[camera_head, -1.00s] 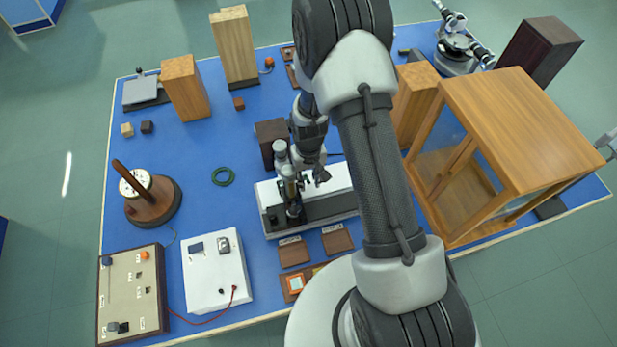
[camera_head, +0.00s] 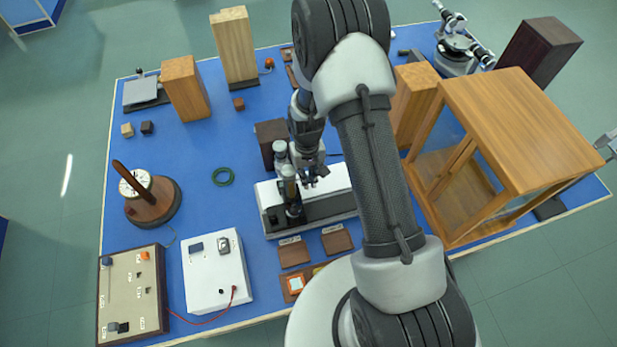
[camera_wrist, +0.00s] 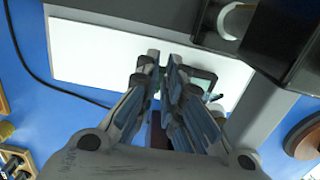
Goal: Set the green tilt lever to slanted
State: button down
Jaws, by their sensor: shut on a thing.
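The instrument (camera_head: 335,208) with a white and grey base and a dark upright tube stands in the middle of the blue bench. My gripper (camera_head: 312,182) is low over its base, just right of the tube. In the wrist view my gripper (camera_wrist: 168,65) has its fingertips close together above the white base plate (camera_wrist: 100,55). A small dark part with a green edge, which I take as the green tilt lever (camera_wrist: 207,78), shows at the right fingertip. The fingers are shut on it and hide most of it. In the head view I cannot make the lever out.
A dark block (camera_head: 270,140) stands close behind the instrument. A glass-sided wooden case (camera_head: 525,120) is to the right. A black cable (camera_wrist: 35,60) lies beside the base.

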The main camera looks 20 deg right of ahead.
jog(key=shift+w+r+g, duration=0.1)
jog(key=shift+w+g, duration=0.1)
jog(key=shift+g, duration=0.3)
jog(key=c, duration=1.7)
grip_release()
jog(key=r, duration=0.4)
jog(key=w+r, duration=0.1)
jog(key=r, duration=0.7)
jog(key=shift+w, duration=0.25)
